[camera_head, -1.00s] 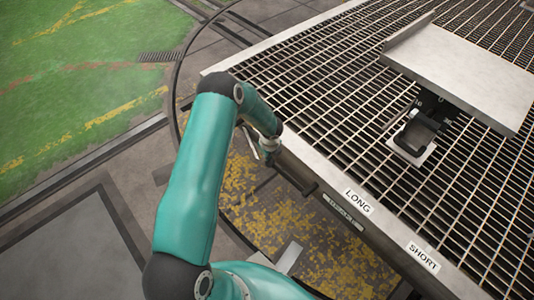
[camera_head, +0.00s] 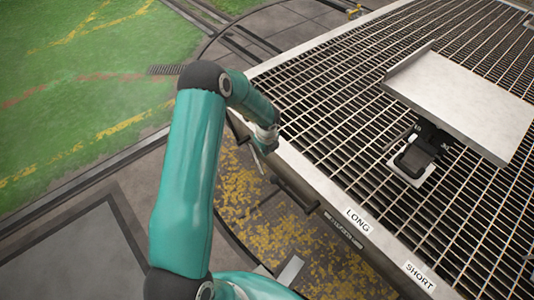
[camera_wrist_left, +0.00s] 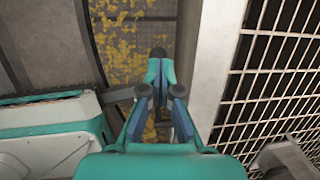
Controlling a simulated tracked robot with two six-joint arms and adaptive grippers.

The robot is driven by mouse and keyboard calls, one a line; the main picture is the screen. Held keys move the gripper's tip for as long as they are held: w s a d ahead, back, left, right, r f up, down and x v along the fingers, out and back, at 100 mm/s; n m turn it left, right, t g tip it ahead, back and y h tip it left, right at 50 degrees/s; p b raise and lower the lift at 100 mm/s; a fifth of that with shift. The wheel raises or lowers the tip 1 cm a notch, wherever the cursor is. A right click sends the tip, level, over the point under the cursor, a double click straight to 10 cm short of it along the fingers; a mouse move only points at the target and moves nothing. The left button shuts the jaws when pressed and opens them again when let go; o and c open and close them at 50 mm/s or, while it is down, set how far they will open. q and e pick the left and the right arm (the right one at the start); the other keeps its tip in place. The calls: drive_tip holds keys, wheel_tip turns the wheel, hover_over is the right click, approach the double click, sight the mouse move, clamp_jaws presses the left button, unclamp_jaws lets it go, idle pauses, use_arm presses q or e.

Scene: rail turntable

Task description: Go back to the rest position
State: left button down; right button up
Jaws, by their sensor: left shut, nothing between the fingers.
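My left arm, teal with dark joints, comes in from the left in the head view and bends down beside the front edge of the grated table. My left gripper (camera_head: 266,144) is small and partly hidden there, just outside the table's pale rim. In the left wrist view my left gripper (camera_wrist_left: 160,70) is shut with nothing between its fingers. It hangs over the yellow-flecked floor, apart from the rim. My right gripper is in neither view.
The grated table (camera_head: 300,170) fills the right, with LONG (camera_head: 358,221) and SHORT (camera_head: 419,277) labels along its front edge. A pale tilted plate (camera_head: 462,95) on a dark mount stands on it. Green floor (camera_head: 70,80) lies open at the left.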

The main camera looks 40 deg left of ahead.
use_arm(q)
drive_tip(key=shift+d, duration=0.1)
idle(0.4)
drive_tip(key=s+d+f+g+h, duration=0.1)
drive_tip(key=s+d+f, duration=0.15)
drive_tip(key=d, duration=0.45)
drive_tip(key=s+d+f+n+h, duration=0.1)
drive_tip(key=s+d+h, duration=0.15)
drive_tip(key=d, duration=0.55)
drive_tip(key=s+d+f+g+h, duration=0.1)
drive_tip(key=s+d, duration=0.2)
drive_tip(key=d, duration=0.4)
drive_tip(key=s+d+n+h, duration=0.2)
drive_tip(key=s+d+n, duration=1)
drive_tip(key=n, duration=0.1)
wheel_tip(320, 180, up, 22)
drive_tip(key=a+n+t+p, duration=0.1)
drive_tip(key=n+p, duration=0.6)
drive_tip(key=p, duration=1.5)
drive_tip(key=shift+w+a+r, duration=0.15)
drive_tip(key=shift+w+r, duration=0.1)
drive_tip(key=shift+w, duration=0.15)
